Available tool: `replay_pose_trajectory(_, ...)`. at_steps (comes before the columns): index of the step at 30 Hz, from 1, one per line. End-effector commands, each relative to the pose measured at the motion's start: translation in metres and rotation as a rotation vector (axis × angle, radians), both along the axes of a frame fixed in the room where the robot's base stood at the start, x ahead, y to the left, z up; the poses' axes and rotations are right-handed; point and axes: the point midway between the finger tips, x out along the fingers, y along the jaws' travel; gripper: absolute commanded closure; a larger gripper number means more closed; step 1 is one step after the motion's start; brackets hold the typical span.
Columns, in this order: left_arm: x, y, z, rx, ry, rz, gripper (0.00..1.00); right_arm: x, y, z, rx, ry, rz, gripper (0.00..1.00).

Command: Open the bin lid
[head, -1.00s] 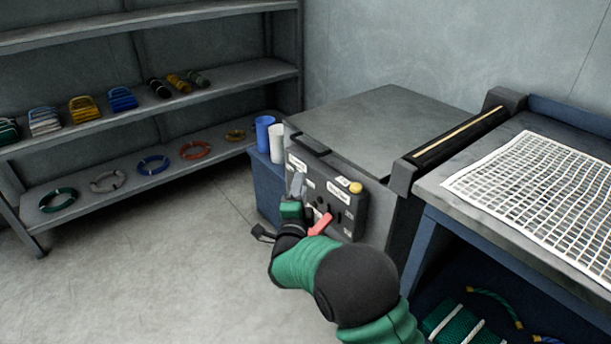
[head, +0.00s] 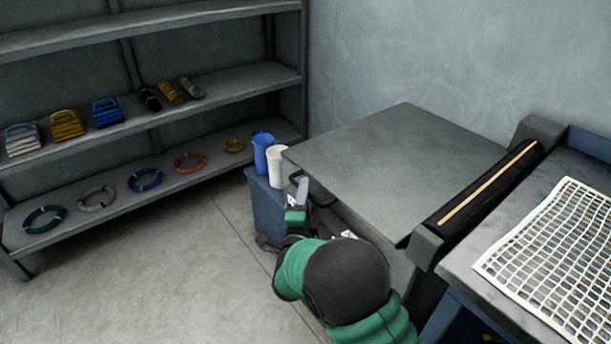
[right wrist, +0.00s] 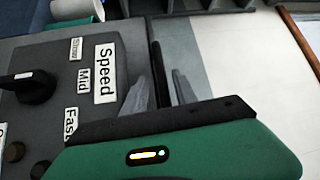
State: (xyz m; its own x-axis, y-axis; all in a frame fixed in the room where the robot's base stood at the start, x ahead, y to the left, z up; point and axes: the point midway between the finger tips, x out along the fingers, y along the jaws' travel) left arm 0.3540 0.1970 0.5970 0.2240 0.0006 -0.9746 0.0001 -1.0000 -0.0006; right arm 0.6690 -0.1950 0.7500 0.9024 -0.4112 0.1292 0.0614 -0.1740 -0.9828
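The bin's flat grey lid (head: 400,150) lies closed on the bin in the head view. Its pale top shows in the right wrist view (right wrist: 235,55). A dark bar handle (head: 312,186) runs along its front left edge. My right gripper (head: 303,188) is at the left end of this handle. In the right wrist view my right gripper (right wrist: 160,88) has its two grey fingers apart, with the dark bar of the handle (right wrist: 157,72) showing between them. Whether they touch it I cannot tell. My left gripper is not in view.
A control panel with a speed knob (right wrist: 28,87) is on the bin's front, beside the gripper. Blue (head: 262,153) and white cups (head: 277,166) stand left of the lid. A black roller (head: 485,190) and net table (head: 470,250) are right. Shelves stand behind left.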

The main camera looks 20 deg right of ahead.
Motion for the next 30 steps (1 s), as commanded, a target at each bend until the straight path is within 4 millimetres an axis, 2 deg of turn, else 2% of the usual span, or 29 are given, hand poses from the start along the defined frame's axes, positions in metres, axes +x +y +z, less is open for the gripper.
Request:
replay_pose_trajectory(9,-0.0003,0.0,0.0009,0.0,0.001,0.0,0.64,-0.0011,0.0001,0.0002,0.0,0.0,0.0,0.66)
replay_pose_trajectory(17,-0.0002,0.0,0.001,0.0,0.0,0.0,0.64,-0.0006,-0.0003,-0.0004,0.0,0.001,0.0,1.0)
replay_pose_trajectory(30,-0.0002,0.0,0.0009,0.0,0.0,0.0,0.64,-0.0009,-0.0016,-0.0013,0.001,0.003,-0.004,1.0)
